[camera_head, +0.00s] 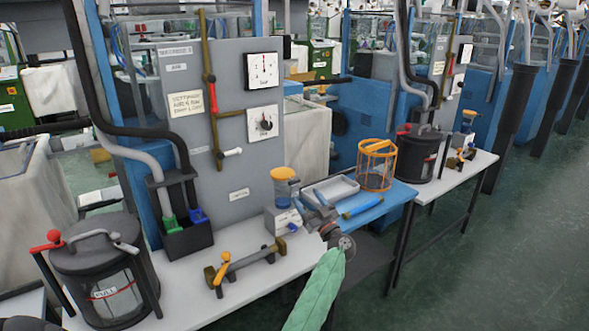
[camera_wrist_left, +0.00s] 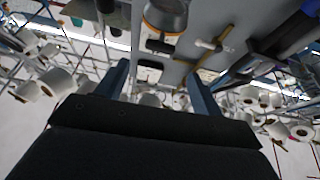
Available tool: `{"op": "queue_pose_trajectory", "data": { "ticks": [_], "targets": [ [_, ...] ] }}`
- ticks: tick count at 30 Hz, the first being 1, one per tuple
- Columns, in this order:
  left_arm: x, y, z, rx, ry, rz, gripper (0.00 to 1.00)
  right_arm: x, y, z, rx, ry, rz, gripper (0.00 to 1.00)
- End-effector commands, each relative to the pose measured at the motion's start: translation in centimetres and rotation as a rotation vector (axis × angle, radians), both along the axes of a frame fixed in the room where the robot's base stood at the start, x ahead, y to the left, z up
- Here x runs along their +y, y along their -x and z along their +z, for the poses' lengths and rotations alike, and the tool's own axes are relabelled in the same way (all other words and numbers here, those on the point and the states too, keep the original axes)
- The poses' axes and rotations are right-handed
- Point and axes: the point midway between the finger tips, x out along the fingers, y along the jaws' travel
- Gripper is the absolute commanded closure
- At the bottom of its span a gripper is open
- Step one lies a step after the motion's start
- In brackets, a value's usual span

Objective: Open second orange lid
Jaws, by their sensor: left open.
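A small jar with an orange lid (camera_head: 285,173) stands on a grey-white box (camera_head: 283,219) on the near white bench; the lid appears to sit on top. A second, smaller jar with an orange top (camera_head: 468,116) stands on the farther white bench. My left gripper (camera_head: 314,213) is just right of the near box, apart from the lid. In the left wrist view its two blue fingers (camera_wrist_left: 160,88) are spread and nothing is held between them. An orange-rimmed round jar (camera_wrist_left: 165,16) shows beyond them. My right gripper is not in view.
A dark canister (camera_head: 100,265) with a red knob stands at the left. A brass-ended bar (camera_head: 245,262) lies on the white bench. An orange wire basket (camera_head: 376,165) and white tray (camera_head: 330,190) sit on the blue table. A grey panel (camera_head: 235,160) rises behind.

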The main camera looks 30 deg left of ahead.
Motion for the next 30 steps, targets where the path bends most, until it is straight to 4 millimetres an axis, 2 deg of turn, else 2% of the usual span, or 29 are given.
{"op": "queue_pose_trajectory", "data": {
  "ticks": [5,19,24,30],
  "targets": [
    [1.4,-0.9,0.1,0.043,0.026,0.024,0.33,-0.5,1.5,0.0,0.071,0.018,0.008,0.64],
    [6.5,-3.0,2.4,0.043,0.024,0.025,0.33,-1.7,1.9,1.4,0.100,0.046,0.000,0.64],
    [7.5,-3.4,2.8,0.044,0.025,0.025,0.33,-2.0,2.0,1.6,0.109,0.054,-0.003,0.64],
    [7.8,-3.5,2.9,0.043,0.026,0.024,0.33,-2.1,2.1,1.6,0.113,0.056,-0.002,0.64]
  ]
}}
